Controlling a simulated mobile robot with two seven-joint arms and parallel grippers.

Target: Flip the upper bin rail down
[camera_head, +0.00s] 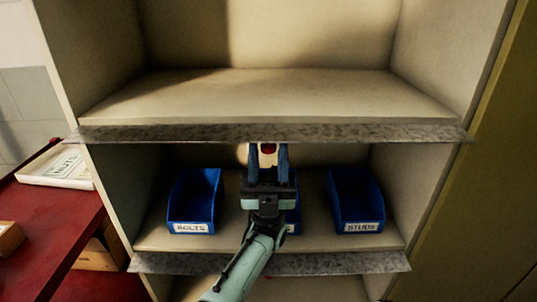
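The upper bin rail (180,133) is a mottled grey metal strip along the front edge of the upper shelf. It spans the cabinet's width and its ends stick out past the side walls. My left gripper (268,150) is in front of the lower compartment, at the middle. Its two blue fingers point up and away from me and stand apart, with tips just below the rail's lower edge; I cannot tell whether they touch it. Something white and red shows between the fingers, and I cannot tell whether it is behind them. My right gripper is not in view.
Blue bins labelled BOLTS (195,200) and STUDS (355,200) stand either side of a mostly hidden middle bin. A lower rail (340,263) edges their shelf. The upper shelf (270,95) is empty.

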